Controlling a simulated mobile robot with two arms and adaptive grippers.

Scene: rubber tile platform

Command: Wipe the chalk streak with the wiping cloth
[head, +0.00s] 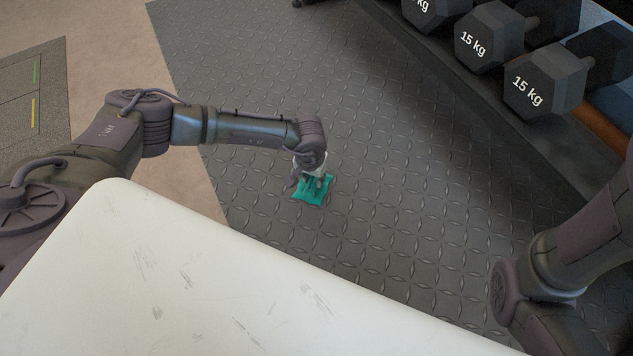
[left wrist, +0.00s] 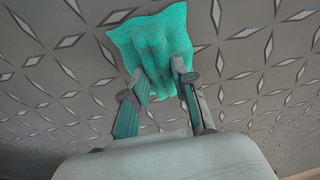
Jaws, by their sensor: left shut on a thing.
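A teal wiping cloth (head: 314,190) is on or just above the dark diamond-patterned rubber floor, in the middle of the head view. My left gripper (head: 310,178) points down at it and is shut on its bunched middle. In the left wrist view the cloth (left wrist: 152,38) spreads out beyond the two fingertips (left wrist: 160,78). Whether the cloth touches the floor is unclear. I see no chalk streak in either view; the cloth and gripper hide the floor beneath them. My right gripper is out of view; only part of the right arm shows at the right edge.
Black hexagonal dumbbells (head: 546,82) marked 15 kg sit on a rack (head: 480,95) at the upper right. My own white body fills the lower left. The rubber floor (head: 240,80) around the cloth is clear. A beige floor strip (head: 110,45) borders it on the left.

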